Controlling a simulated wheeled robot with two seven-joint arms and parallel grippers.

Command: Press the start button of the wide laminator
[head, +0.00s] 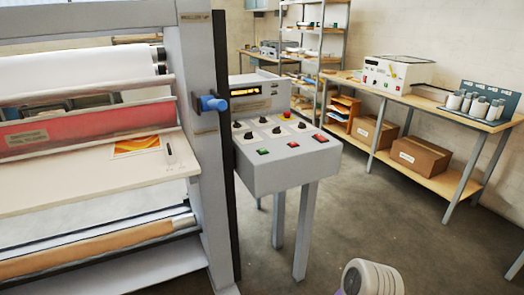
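The wide laminator (205,130) fills the left side of the head view, with rollers, a red bar and a pale feed table. Its grey control console (290,172) stands on legs just right of the machine's upright. A green button (263,151) sits at the left of the console's front row. Two more small buttons lie to its right, the far one red (320,138). Several black knobs (276,130) and a red-and-yellow stop button (286,114) are behind. Button labels are too small to read. Neither gripper is in view.
A blue-handled knob (213,103) sticks out from the upright near the console. A wooden bench (437,106) with boxes and bottles runs along the right wall; shelving (305,45) stands behind. The floor (385,205) right of the console is clear. A white rounded part at the bottom appears mine.

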